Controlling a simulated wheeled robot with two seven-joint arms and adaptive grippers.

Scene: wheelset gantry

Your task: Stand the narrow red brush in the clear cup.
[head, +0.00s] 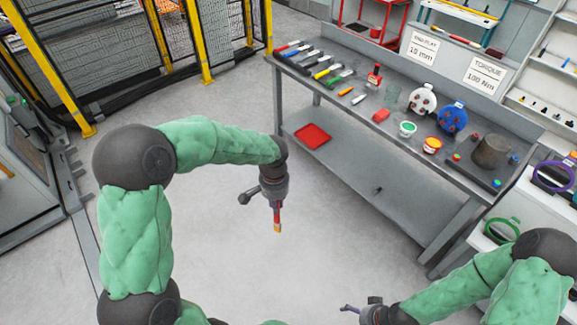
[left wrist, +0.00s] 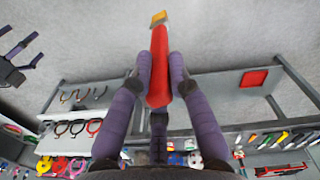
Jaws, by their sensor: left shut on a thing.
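My left gripper (head: 276,204) is shut on the narrow red brush (head: 277,218). The brush hangs below it, tan bristle end down, over the open floor in front of the bench. In the left wrist view the red handle (left wrist: 158,80) is between the purple fingers (left wrist: 160,62), bristles pointing away. The clear cup (head: 391,95) stands on the bench, right of the gripper and farther back, apart from the brush. My right gripper (head: 350,309) is low in the head view; its fingers appear spread and empty in the left wrist view (left wrist: 20,60).
A red tray (head: 313,137) lies on the lower shelf. Floor before the bench is clear.

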